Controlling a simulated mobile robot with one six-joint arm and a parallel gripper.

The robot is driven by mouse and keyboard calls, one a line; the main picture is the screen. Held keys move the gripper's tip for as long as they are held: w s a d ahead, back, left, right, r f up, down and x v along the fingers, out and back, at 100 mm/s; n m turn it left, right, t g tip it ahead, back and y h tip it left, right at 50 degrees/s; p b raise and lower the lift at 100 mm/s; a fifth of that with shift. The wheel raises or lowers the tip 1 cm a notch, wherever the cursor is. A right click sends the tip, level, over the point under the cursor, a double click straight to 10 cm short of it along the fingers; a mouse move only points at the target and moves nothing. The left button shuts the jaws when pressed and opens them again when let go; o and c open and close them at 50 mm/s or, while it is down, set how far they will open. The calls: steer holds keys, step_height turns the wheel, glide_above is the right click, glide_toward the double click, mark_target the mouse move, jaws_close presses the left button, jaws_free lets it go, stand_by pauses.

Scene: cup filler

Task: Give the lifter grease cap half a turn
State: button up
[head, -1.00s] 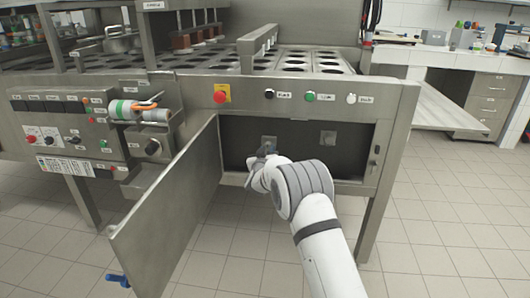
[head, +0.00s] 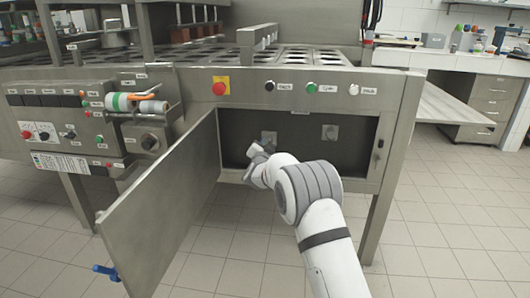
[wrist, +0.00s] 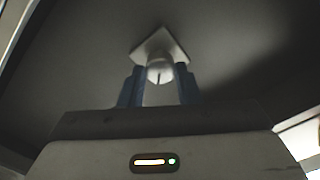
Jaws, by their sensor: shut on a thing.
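The grease cap (wrist: 160,72) is a pale round knob with a dark line on its face, in front of a square plate (wrist: 150,43) on the dark back wall of the open compartment. My gripper (wrist: 160,88) is shut on this cap, with a blue finger on each side of it. In the head view my gripper (head: 262,148) reaches into the left part of the compartment and hides the cap. A grey square plate (head: 269,137) shows just above it. I cannot read which label this cap has.
A second plate with a fitting (head: 330,132) is on the compartment's back wall to the right. The open metal door (head: 165,205) with a blue handle (head: 107,271) stands left of my arm. Buttons, including a red one (head: 219,88), line the panel above.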

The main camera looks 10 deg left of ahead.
steer(key=m+b, duration=0.1)
steer(key=m, duration=0.7)
steer(key=m+b, duration=0.1)
steer(key=m, duration=0.8)
steer(key=m+b, duration=0.1)
steer(key=m, duration=0.7)
steer(key=shift+f+m, duration=0.3)
stand_by(0.4)
steer(key=o, duration=0.8)
steer(key=shift+r, duration=0.1)
steer(key=shift+o, duration=0.9)
steer(key=shift+r, duration=0.1)
steer(key=s+p, duration=0.1)
steer(key=s, duration=0.7)
steer(key=shift+a+p, duration=0.15)
steer(key=shift+p, duration=0.15)
